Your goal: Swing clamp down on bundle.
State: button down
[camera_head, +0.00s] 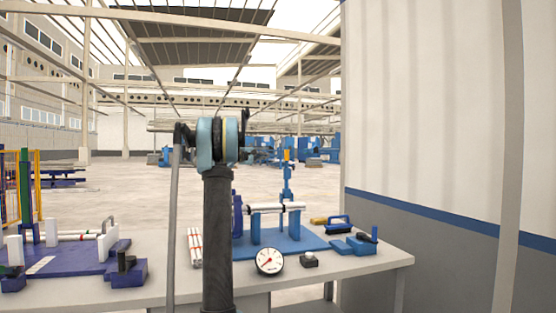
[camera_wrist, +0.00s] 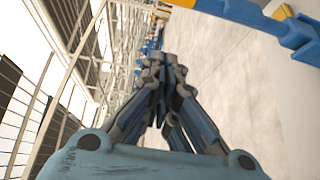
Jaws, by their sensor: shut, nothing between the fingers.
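The white pipe bundle (camera_head: 277,208) lies across blue supports on a blue base plate (camera_head: 305,240) on the table in the head view. A blue clamp (camera_head: 287,180) with an orange tip stands upright at the bundle. A blue arm with an orange part (camera_wrist: 297,32) also shows at the top right of the wrist view and looks like this clamp. My gripper (camera_wrist: 163,62) is shut and empty in the wrist view, apart from that blue part. My arm covers part of the fixture's left side in the head view, and my fingers cannot be made out there.
Red-and-white rods (camera_head: 195,247) lie left of my arm. Another fixture (camera_head: 75,258) fills the table's left. Blue tools (camera_head: 355,243) lie right, near a wall (camera_head: 440,220).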

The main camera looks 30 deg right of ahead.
jog(key=s+d, duration=0.1)
jog(key=d, duration=0.8)
jog(key=shift+d, duration=0.15)
dwell(0.4)
